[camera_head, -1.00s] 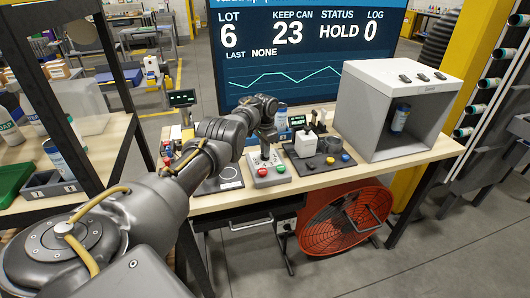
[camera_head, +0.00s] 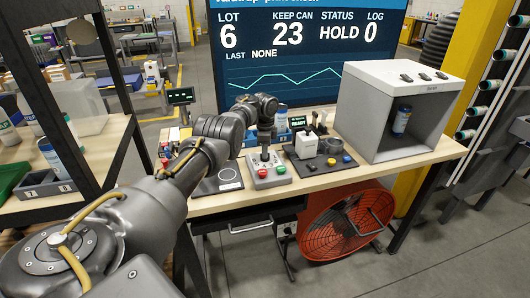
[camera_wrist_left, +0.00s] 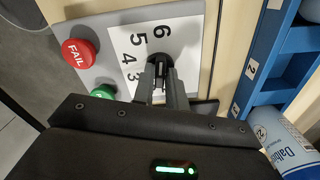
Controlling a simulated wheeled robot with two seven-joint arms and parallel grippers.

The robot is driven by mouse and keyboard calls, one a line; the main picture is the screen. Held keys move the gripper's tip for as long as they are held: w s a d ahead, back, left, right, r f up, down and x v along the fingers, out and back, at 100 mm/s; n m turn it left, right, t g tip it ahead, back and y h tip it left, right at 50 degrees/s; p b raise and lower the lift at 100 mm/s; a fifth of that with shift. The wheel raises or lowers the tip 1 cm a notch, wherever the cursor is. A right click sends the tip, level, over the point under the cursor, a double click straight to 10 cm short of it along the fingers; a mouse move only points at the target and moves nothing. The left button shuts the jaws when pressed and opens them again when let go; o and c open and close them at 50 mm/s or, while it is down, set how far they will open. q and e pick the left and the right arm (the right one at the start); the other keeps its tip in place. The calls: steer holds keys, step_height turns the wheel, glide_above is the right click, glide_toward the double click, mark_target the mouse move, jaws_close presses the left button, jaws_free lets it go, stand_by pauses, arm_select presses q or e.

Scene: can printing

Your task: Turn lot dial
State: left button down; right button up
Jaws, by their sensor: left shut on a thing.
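The lot dial is a dark knob (camera_wrist_left: 160,64) on a white plate (camera_wrist_left: 128,52) printed with the numbers 3, 4, 5 and 6. The plate lies on a grey control box (camera_head: 268,170) at the table's front edge. My left gripper (camera_head: 265,150) comes down over the box from above. In the left wrist view its fingers (camera_wrist_left: 162,78) are shut on the knob, near the 6. They hide much of the knob and part of the plate. The screen (camera_head: 300,55) reads LOT 6, KEEP CAN 23, STATUS HOLD, LOG 0. My right gripper is not in view.
A red FAIL button (camera_wrist_left: 79,53) and a green button (camera_wrist_left: 103,92) sit beside the dial plate. A blue rack (camera_wrist_left: 275,55) with cans stands close by. A black board (camera_head: 322,162) and a grey booth (camera_head: 432,100) with a can (camera_head: 401,119) are to the right.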

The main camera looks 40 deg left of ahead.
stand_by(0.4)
arm_select(q)
steer(key=c, duration=1.4)
jaws_free()
steer(key=shift+c, duration=0.2)
step_height(320, 180, up, 11)
steer(key=b, duration=0.1)
steer(key=shift+f, duration=0.1)
